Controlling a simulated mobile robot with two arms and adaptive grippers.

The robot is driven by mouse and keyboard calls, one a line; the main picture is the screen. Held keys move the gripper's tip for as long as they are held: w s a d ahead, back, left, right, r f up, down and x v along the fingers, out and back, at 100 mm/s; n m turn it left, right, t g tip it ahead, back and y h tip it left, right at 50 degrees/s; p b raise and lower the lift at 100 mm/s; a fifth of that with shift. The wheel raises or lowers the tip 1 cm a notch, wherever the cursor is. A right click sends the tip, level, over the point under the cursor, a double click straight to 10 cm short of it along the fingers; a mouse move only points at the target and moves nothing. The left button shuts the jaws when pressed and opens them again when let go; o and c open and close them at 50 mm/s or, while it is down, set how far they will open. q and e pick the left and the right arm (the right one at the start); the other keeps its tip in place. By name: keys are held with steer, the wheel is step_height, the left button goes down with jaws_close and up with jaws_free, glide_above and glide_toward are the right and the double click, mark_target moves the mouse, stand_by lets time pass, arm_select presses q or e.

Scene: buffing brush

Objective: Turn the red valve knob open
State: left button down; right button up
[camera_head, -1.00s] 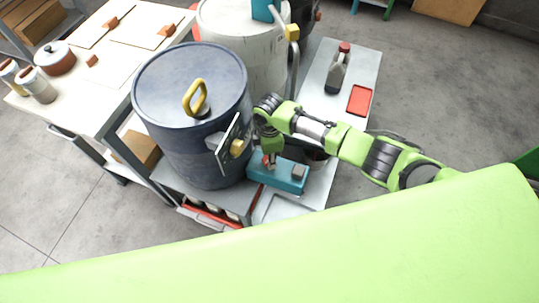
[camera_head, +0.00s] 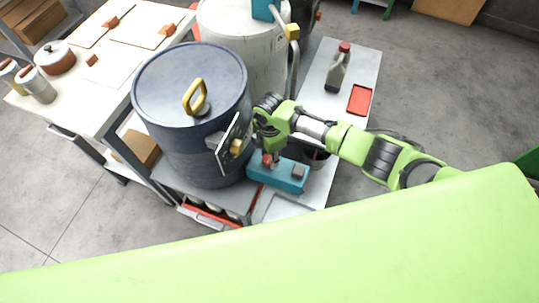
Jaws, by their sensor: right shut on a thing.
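The red valve knob (camera_head: 267,159) is small in the picture and shows only in part, on top of a teal box (camera_head: 282,183) in front of the blue drum. My right gripper (camera_head: 272,158) points down at the knob and is shut on it. The wrist and fingers hide most of the knob, so its turn angle cannot be read. My left gripper is not in view.
A large blue drum (camera_head: 188,85) with a yellow handle (camera_head: 194,97) stands close left of the gripper. A white drum (camera_head: 243,45) is behind. A grey table (camera_head: 325,105) holds a bottle (camera_head: 338,68) and a red tray (camera_head: 359,100).

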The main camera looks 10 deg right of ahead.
mark_target(269, 158)
steer(key=o, duration=1.1)
step_height(269, 158, up, 12)
